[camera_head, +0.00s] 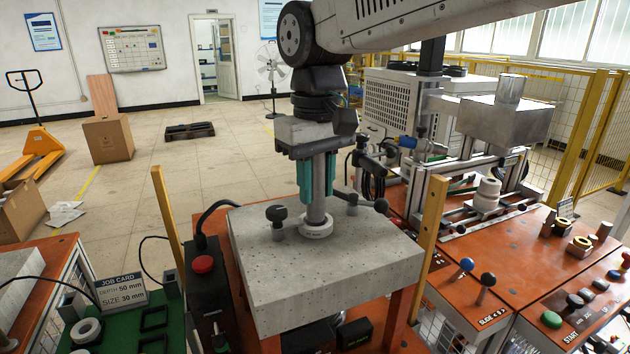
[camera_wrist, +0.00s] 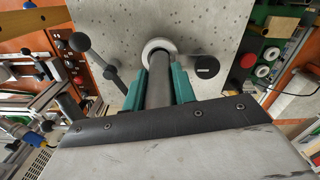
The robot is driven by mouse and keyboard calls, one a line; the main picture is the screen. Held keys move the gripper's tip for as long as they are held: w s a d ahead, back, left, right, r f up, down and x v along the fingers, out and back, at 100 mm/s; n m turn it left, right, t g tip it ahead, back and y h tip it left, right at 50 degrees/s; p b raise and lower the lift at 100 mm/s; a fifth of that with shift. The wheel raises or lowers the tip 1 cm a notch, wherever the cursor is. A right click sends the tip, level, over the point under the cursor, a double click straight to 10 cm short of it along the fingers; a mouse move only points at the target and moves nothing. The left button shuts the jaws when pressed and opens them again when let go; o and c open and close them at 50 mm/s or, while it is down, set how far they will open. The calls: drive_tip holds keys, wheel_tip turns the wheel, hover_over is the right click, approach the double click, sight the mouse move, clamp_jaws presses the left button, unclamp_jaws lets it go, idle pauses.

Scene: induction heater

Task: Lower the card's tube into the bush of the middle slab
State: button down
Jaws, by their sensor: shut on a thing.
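My gripper (camera_head: 318,190), with teal fingers, is shut on a grey upright tube (camera_head: 316,208). The tube also shows between the fingers in the wrist view (camera_wrist: 159,82). Its lower end meets the white ring-shaped bush (camera_head: 316,230) on top of the speckled grey slab (camera_head: 345,262). The bush shows as a pale ring around the tube's end in the wrist view (camera_wrist: 152,46). The tube looks lined up with the bush; how deep it sits inside is hidden. The job card (camera_head: 121,289) reads depth 50 mm, size 30 mm.
Black-knobbed clamps stand on the slab either side of the bush, one at left (camera_head: 277,214) and one at right (camera_head: 352,200). Yellow posts rise at the slab's left (camera_head: 167,215) and right (camera_head: 432,213). A red button box (camera_head: 203,265) stands left; orange benches flank the slab.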

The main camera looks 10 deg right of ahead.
sight(316, 201)
idle(0.4)
drive_tip(key=shift+f, duration=1.75)
drive_tip(key=c, duration=1.1)
unclamp_jaws()
drive_tip(key=shift+o, duration=0.2)
drive_tip(key=shift+r, duration=0.1)
wheel_tip(316, 201, up, 8)
drive_tip(key=shift+f, duration=0.2)
